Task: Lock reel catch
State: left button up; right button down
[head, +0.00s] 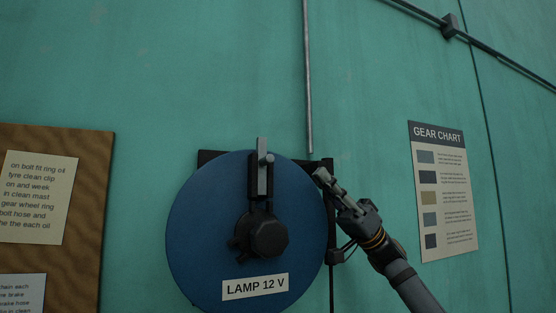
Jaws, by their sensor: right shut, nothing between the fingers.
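A blue reel (200,235) labelled "LAMP 12 V" hangs on the teal wall. A dark round hub (262,237) sits at its middle. Above the hub a dark upright catch (261,178) with a light grey bar and a small peg stands at the reel's upper part. I cannot tell whether the catch is engaged. My right gripper (321,175) is shut and empty. Its tips are at the reel's upper right edge, to the right of the catch and apart from it. I cannot tell whether they touch the rim. My left gripper does not show.
A dark bracket (328,165) shows behind the reel. A grey pipe (308,80) runs down the wall above it. A gear chart (443,190) hangs at the right, and a brown notice board (93,200) at the left. The wall above the catch is clear to the pipe's left.

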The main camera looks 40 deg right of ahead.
aim_at(265, 164)
jog(key=p+x, duration=0.7)
jog(key=x, duration=0.3)
jog(key=f, duration=0.1)
jog(key=a+f, duration=0.1)
jog(key=a+f+b, duration=0.1)
jog(key=shift+w+a+f, duration=0.1)
jog(key=shift+w+f, duration=0.1)
jog(key=shift+w, duration=0.05)
jog(key=shift+a, duration=0.1)
